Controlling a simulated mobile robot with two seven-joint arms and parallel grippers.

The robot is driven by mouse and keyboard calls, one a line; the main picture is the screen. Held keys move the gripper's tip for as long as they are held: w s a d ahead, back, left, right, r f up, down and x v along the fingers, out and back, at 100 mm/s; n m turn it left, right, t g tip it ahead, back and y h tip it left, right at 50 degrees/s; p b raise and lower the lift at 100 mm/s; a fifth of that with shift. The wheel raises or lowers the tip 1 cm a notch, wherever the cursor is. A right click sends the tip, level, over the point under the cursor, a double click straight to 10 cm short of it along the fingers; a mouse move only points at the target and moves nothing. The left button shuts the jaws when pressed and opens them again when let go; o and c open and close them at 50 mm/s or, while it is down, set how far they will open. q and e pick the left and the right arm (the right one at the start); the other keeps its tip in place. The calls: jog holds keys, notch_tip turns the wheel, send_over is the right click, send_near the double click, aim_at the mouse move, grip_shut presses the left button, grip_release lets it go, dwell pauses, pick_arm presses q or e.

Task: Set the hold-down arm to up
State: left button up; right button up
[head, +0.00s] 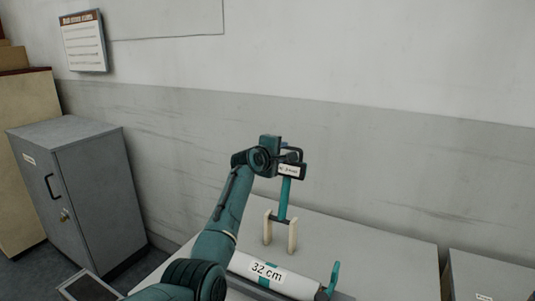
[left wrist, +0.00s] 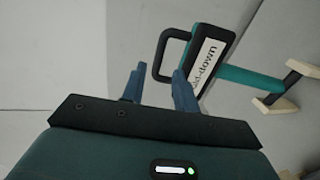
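The hold-down arm (head: 285,193) is a teal bar that stands up between two beige posts (head: 292,236) behind a white roll. Its top has a dark plate with a white label and a black loop handle; these also show in the left wrist view (left wrist: 208,58). My left gripper (head: 284,149) is beside the top of the bar. My right gripper is not in view.
The white roll labelled 32 cm (head: 268,272) lies on the grey table (head: 385,250), with a teal upright (head: 334,276) at its right end. A grey cabinet (head: 92,195) stands at the left. A wall (head: 400,140) rises behind the table.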

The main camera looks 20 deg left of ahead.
pick_arm(q)
jog(key=v, duration=0.8)
jog(key=shift+s+b, duration=0.3)
jog(key=shift+b, duration=0.1)
jog(key=shift+r, duration=0.1)
jog(key=s+d+f+m+g, duration=0.3)
jog(key=s+f+m+g, duration=0.45)
jog(key=s+f, duration=1.15)
jog(key=s+d+f+m+g, duration=0.2)
jog(key=s+f+m, duration=0.15)
jog(key=s, duration=0.55)
jog(key=s+d+f+m+g+y, duration=0.1)
jog(key=s+d+f+m, duration=0.2)
jog(key=s, duration=0.7)
jog(key=s+d+f+m+g, duration=0.1)
jog(key=s+f+m+g, duration=0.15)
jog(key=s+m, duration=0.45)
jog(key=w+d+f+n+t+h, duration=0.1)
jog(key=w+d+f+t+h, duration=0.1)
jog(key=w+d+f+t, duration=0.2)
jog(key=shift+d+f+t+h, duration=0.3)
jog(key=shift+d+f+t, duration=0.3)
jog(key=shift+f+t, duration=1.7)
